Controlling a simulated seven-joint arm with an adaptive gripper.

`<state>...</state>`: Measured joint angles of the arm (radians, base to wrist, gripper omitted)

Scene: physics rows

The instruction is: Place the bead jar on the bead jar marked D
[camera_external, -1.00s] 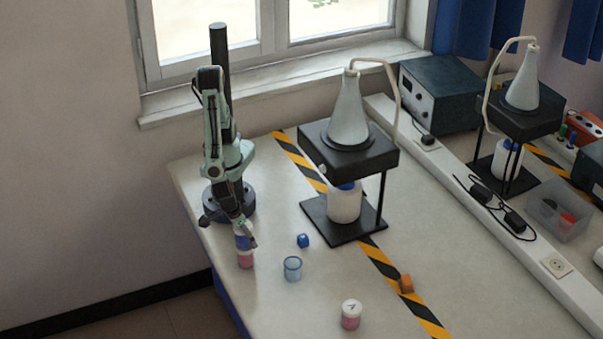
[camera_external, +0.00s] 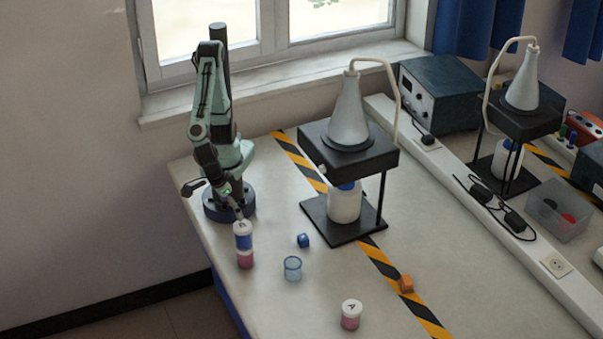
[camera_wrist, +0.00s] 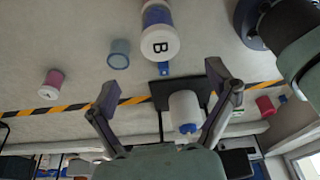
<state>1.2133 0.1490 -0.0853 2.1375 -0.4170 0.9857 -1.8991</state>
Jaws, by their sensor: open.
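A blue bead jar (camera_external: 243,239) with a white lid stands upright on a pink bead jar (camera_external: 245,261) near the table's left edge. In the wrist view the upper jar's lid (camera_wrist: 160,43) carries a B. The lower jar's lid is covered, so I cannot read its mark. My gripper (camera_external: 238,209) is open and empty, just behind and above the stack, apart from it. In the wrist view my gripper (camera_wrist: 162,88) has its fingers spread, with the stack beyond them. Another pink jar (camera_external: 351,317), with A on its white lid, stands at the front.
A blue glass cup (camera_external: 292,268) and a blue cube (camera_external: 303,240) lie right of the stack. A black stand (camera_external: 350,160) with a flask and bottle is behind them. An orange block (camera_external: 406,284) rests by the striped tape. The table between cup and A jar is clear.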

